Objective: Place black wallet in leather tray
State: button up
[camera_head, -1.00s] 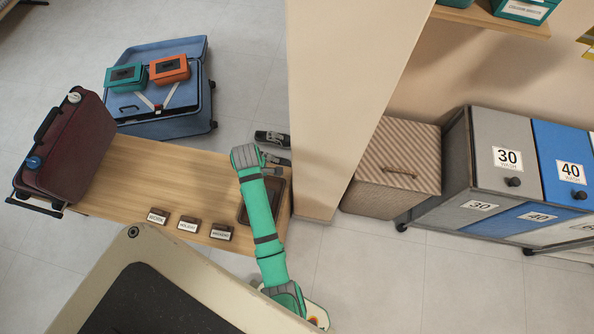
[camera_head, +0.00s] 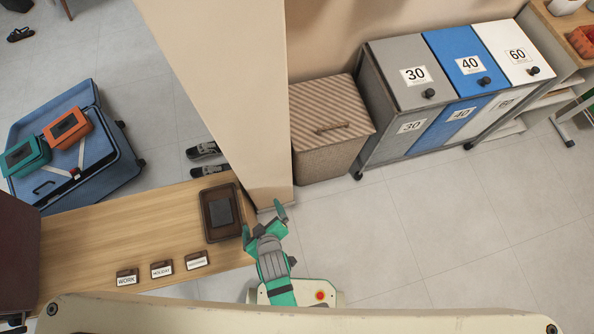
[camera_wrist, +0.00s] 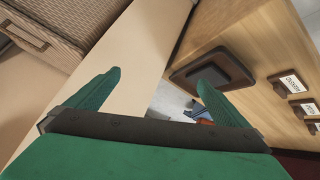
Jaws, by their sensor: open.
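The brown leather tray (camera_head: 207,229) lies at the right end of the wooden bench. A flat black rectangle, which looks like the black wallet (camera_head: 221,211), lies inside the tray, within its rim. My gripper (camera_head: 263,219) is open and empty, just right of the tray and off the bench end, not touching the wallet. In the wrist view the tray (camera_wrist: 182,77) and the wallet (camera_wrist: 222,68) show beyond the fingers, near the right finger. The open fingers (camera_wrist: 158,82) have nothing between them.
Several small label blocks (camera_head: 162,270) stand along the bench's (camera_head: 120,235) front edge. A wall pillar (camera_head: 225,90) rises behind the tray. A wicker hamper (camera_head: 325,130) and laundry bins (camera_head: 420,85) stand at the back right. An open blue suitcase (camera_head: 100,160) lies left. The floor at right is clear.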

jog(key=s+d+r+m+t+h, duration=0.1)
jog(key=s+d+r+m+t, duration=0.1)
jog(key=r, duration=0.6)
jog(key=s+d+r+m+t+h, duration=0.1)
jog(key=s+d+r+m+t, duration=0.2)
jog(key=d+r, duration=0.3)
jog(key=s+d+r+m+t+h, duration=0.1)
jog(key=s+d+r+m, duration=0.3)
jog(key=r, duration=0.6)
jog(key=shift+d+t, duration=0.25)
jog(key=shift+t, duration=0.55)
jog(key=shift+s, duration=0.1)
